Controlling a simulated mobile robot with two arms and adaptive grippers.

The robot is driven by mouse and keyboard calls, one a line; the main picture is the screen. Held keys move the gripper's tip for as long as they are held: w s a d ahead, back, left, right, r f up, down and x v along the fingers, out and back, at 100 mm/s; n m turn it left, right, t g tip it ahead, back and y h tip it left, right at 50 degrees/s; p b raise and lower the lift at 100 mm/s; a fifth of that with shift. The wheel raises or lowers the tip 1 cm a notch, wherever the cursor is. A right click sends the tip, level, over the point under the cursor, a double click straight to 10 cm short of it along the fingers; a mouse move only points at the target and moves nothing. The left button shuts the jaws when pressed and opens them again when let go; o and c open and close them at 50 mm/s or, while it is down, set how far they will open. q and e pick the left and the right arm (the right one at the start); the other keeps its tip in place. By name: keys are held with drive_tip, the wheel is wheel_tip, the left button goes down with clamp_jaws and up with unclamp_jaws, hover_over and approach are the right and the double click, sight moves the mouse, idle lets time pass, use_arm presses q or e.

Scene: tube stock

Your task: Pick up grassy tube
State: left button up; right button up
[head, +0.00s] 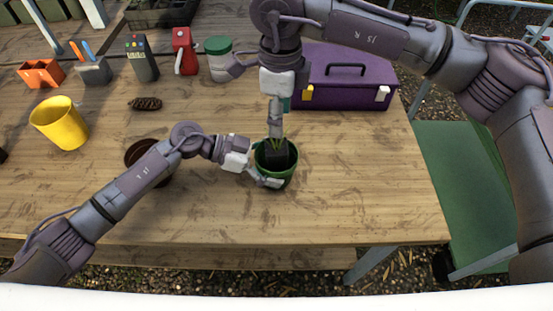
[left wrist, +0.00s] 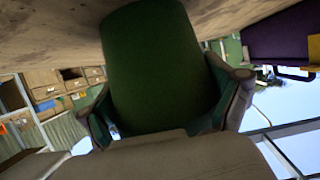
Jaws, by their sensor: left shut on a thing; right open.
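A dark tube (head: 277,155) with thin yellow-green grassy leaves sits inside a green pot (head: 265,177) near the middle of the table. The pot also fills the middle of the left wrist view (left wrist: 158,70). My left gripper (head: 270,181) is shut on the pot, with a finger on each side of it in the left wrist view. My right gripper (head: 276,128) is open and points down right above the grassy leaves. Its fingers partly hide the leaves, and I cannot tell whether they touch them.
A purple toolbox (head: 345,80) stands behind the pot. A brown bowl (head: 133,152) is partly hidden behind my left arm. A yellow pot (head: 60,124), a dark cone-like item (head: 146,103) and a green-lidded jar (head: 219,60) stand to the left. The table (head: 350,190) is clear right of the pot.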

sight(276, 146)
drive_tip(key=n, duration=0.3)
drive_tip(key=shift+f, duration=0.5)
drive_tip(key=shift+n, duration=0.3)
wheel_tip(276, 146, down, 6)
drive_tip(key=shift+r, duration=0.1)
drive_tip(key=shift+a+f, duration=0.15)
drive_tip(key=shift+f, duration=1.2)
drive_tip(key=shift+a+f, duration=0.15)
drive_tip(key=shift+f, duration=1.2)
drive_tip(key=c, duration=0.9)
